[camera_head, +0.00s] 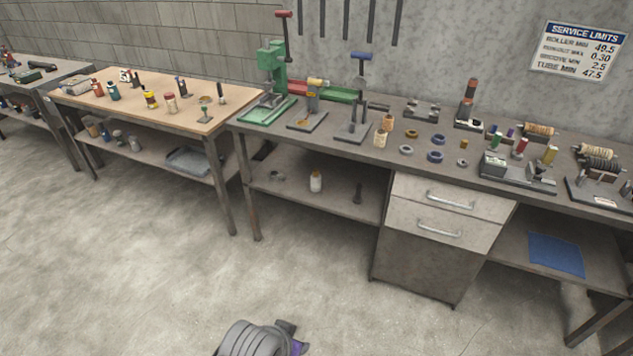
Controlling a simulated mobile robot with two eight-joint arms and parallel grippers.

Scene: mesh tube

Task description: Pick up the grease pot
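I cannot tell for certain which item is the grease pot. Several small pots and bottles stand on the wooden-topped table at left. Among them are a yellow jar with a dark red band (150,99) and a pale jar with a reddish lid (170,103), near the middle of that top. They stand upright and apart from each other. Neither gripper can be made out. A grey ribbed part of my own body shows at the bottom edge, well away from the tables.
The wooden-topped table (225,96) stands left of a long grey workbench (330,145) with a green press (271,75), rings, spools and fixtures. Drawers (450,200) hang under the bench. Another table (60,78) is at far left. The concrete floor (120,260) in front is clear.

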